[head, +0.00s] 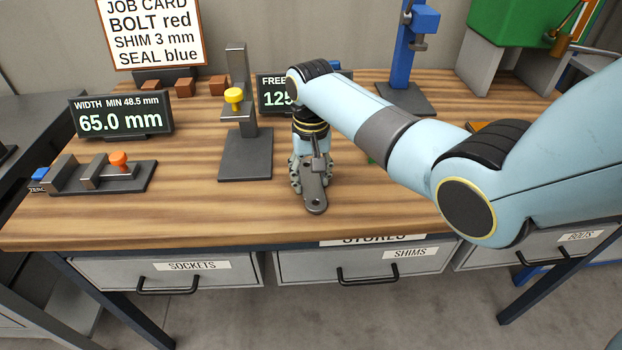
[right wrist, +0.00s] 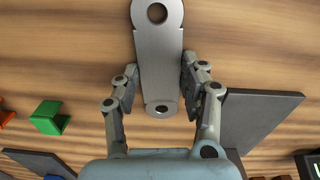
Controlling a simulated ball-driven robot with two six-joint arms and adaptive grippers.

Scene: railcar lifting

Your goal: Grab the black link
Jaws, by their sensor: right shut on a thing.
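The link is a long dark grey plate with rounded ends and a hole at each end. It shows at the front middle of the bench in the head view (head: 315,193) and upright in the picture in the right wrist view (right wrist: 160,60). My right gripper (head: 309,180) reaches down over it. Its fingers (right wrist: 160,84) are shut on the link's two long sides, near one end. I cannot tell whether the link touches the bench or is slightly raised. My left gripper is in neither view.
The wooden bench (head: 200,215) has a gauge stand with a yellow knob (head: 234,97) left of the gripper. A 65.0 mm display (head: 122,117) and an orange-knobbed gauge (head: 118,160) stand farther left. A blue press (head: 407,50) stands behind. A green block (right wrist: 47,117) shows in the wrist view.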

